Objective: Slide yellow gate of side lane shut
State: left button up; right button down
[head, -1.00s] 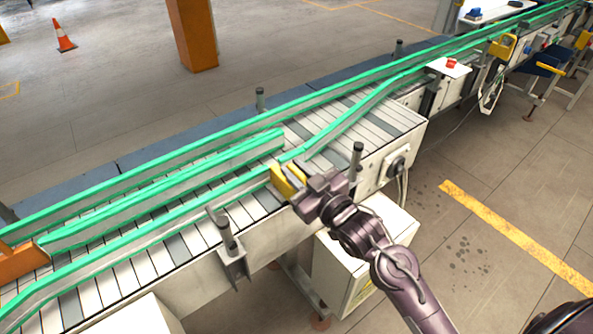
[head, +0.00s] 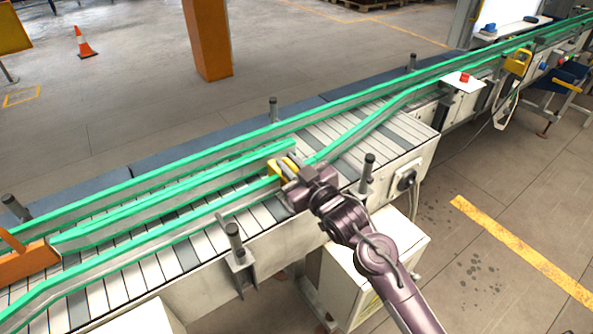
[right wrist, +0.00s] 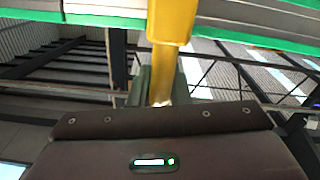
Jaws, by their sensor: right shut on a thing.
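The yellow gate (head: 276,170) stands at the mouth of the side lane, between the end of the middle green-topped rail (head: 180,196) and the near green-topped rail (head: 160,247). My right gripper (head: 288,167) is shut on the gate and partly hides it. In the right wrist view the yellow gate (right wrist: 172,22) comes down between the jaws. The gate reaches close to the middle rail's end; whether they touch I cannot tell. My left gripper is not in view.
An orange piece (head: 25,260) crosses the lane at the far left. Dark posts stand along the conveyor, one (head: 366,172) right beside my right arm. A white box with a red button (head: 463,78) sits farther up. The slats in view are clear.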

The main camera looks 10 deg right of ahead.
jog(key=c, duration=1.7)
grip_release()
jog(key=shift+w+d+r, duration=0.1)
jog(key=o, duration=0.3)
jog(key=shift+w, duration=0.2)
jog(key=b+v, duration=0.2)
jog(key=v, duration=0.5)
jog(key=shift+s+b, duration=0.35)
jog(key=shift+s, duration=0.05)
jog(key=shift+d, duration=0.1)
